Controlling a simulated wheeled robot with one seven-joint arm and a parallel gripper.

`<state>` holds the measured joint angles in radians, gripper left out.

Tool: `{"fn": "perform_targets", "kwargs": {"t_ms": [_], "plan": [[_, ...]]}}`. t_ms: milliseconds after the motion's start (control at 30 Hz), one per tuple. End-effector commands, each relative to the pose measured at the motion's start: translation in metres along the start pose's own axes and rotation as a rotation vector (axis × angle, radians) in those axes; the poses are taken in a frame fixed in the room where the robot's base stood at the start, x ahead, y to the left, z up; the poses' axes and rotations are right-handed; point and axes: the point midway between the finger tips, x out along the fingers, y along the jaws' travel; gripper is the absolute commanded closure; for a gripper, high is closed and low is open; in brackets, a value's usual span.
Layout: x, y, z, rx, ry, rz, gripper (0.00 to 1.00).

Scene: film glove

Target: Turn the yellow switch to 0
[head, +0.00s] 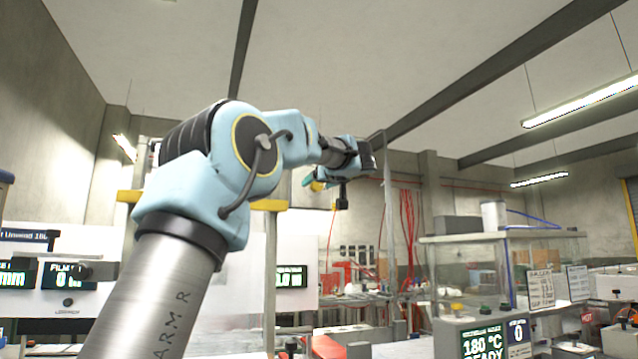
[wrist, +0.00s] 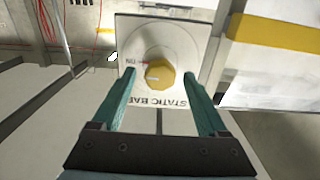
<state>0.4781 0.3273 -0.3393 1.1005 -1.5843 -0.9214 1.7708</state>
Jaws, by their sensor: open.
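The yellow switch (wrist: 159,73) is a round knob on a pale square plate (wrist: 190,40) lettered "STATIC BA…", which shows upside down in the wrist view. A small "ON" label and a red mark sit just left of the knob. I cannot read a 0 mark or tell which way the knob points. My gripper (wrist: 159,76) is open, its teal fingers on either side of the knob in the picture. I cannot tell whether they touch it. In the head view my gripper (head: 314,180) is raised and small, with a bit of yellow beside it.
In the wrist view a white panel with a yellow band (wrist: 280,35) is at the right. In the head view a clear-walled machine (head: 500,265) with a "180 °C READY" display stands at the right. A cluttered bench (head: 355,298) and red cables (head: 407,225) are behind.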

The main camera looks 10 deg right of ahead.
Motion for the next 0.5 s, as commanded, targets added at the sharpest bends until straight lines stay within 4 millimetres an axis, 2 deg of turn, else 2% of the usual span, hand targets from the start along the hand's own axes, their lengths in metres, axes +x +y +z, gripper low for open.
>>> {"fn": "perform_targets", "kwargs": {"t_ms": [167,500], "plan": [[0.0,-0.0001,0.0004,0.0,0.0,0.0,0.26],[-0.0001,-0.0001,0.0004,0.0,0.0,0.0,0.64]]}}
